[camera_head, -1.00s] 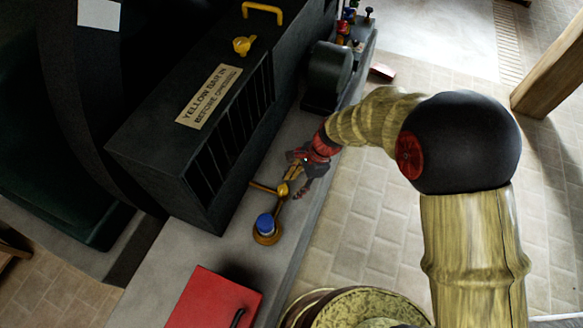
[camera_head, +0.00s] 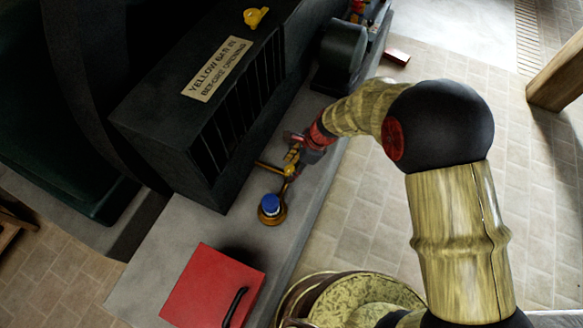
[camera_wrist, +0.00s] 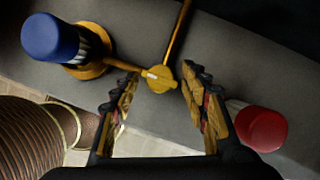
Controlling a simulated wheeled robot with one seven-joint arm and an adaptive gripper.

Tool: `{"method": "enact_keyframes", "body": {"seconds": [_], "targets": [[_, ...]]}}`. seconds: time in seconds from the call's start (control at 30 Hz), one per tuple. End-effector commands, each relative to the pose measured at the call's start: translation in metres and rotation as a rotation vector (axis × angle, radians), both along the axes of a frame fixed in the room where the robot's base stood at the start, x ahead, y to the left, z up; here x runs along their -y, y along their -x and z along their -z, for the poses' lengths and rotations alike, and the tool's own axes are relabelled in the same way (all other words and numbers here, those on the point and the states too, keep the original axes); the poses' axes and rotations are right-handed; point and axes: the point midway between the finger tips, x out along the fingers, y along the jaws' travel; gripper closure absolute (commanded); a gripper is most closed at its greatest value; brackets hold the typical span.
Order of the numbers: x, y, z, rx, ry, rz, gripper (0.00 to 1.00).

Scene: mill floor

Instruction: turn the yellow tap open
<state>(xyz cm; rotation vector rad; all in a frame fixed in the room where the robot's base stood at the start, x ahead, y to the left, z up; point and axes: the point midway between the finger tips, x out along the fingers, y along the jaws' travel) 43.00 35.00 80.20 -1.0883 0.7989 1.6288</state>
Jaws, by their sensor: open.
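The yellow tap (camera_wrist: 160,78) is a brass-yellow hub in the wrist view, with a thin lever (camera_wrist: 178,30) running up from it. A short pipe joins it to a brass base under a blue cap (camera_wrist: 50,38). In the head view the tap (camera_head: 290,171) stands on the grey ledge, its lever pointing left. My gripper (camera_wrist: 160,71) is open, its fingertips on either side of the hub. I cannot tell whether they touch it. In the head view my gripper (camera_head: 300,148) partly hides the tap.
A black slatted housing (camera_head: 160,130) with a sign (camera_head: 217,68) and a yellow knob (camera_head: 255,16) stands left of the tap. A red box (camera_head: 212,285) with a black handle is in front. A red-capped part (camera_wrist: 262,128) lies beside my right finger.

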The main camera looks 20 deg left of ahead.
Motion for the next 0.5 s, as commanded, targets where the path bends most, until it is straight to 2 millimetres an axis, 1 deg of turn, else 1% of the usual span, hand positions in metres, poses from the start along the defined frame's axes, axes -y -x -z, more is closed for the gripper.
{"method": "enact_keyframes", "body": {"seconds": [0.07,0.27,0.5], "targets": [[-0.0013,0.0004,0.0036,0.000,0.000,-0.001,0.55],[-0.0016,0.0004,0.0029,0.001,0.000,-0.001,0.55],[-0.0015,0.0004,0.0028,0.001,0.000,-0.001,0.68]]}}
